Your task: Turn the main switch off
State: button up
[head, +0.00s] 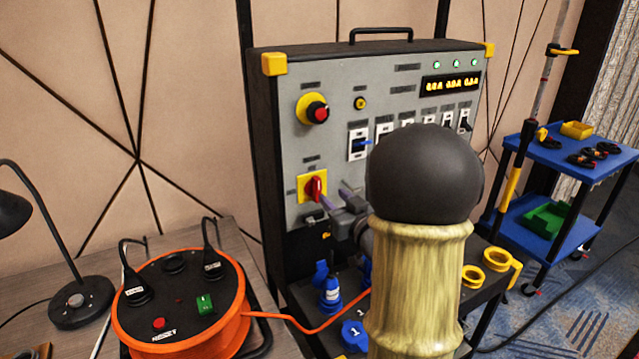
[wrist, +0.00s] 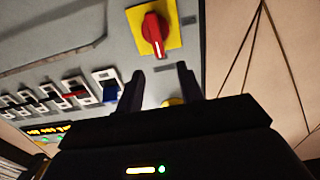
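The main switch (head: 315,185) is a red rotary handle on a yellow square plate, low on the left of the grey panel. In the wrist view the red handle (wrist: 155,34) is near the top, its long side roughly upright in the picture with a pale mark. My gripper (head: 337,197) is just right of the switch in the head view. In the wrist view its two dark fingers (wrist: 160,73) stand apart with nothing between them, pointing towards the panel below the switch plate. No contact with the handle shows. My arm hides part of the panel.
A red push button on a yellow base (head: 318,112) sits above the switch. A row of small switches, one blue (head: 359,143), lies to its right. An orange cable reel (head: 187,310) and blue plugs (head: 330,291) stand below. A blue cart (head: 570,160) is at the right.

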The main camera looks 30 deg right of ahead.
aim_at(319, 183)
jog(key=w, duration=0.8)
jog(key=shift+w+f, duration=0.1)
jog(key=shift+w, duration=0.05)
jog(key=shift+s, duration=0.2)
jog(key=shift+c, duration=0.3)
jog(key=shift+a, duration=0.1)
grip_shut()
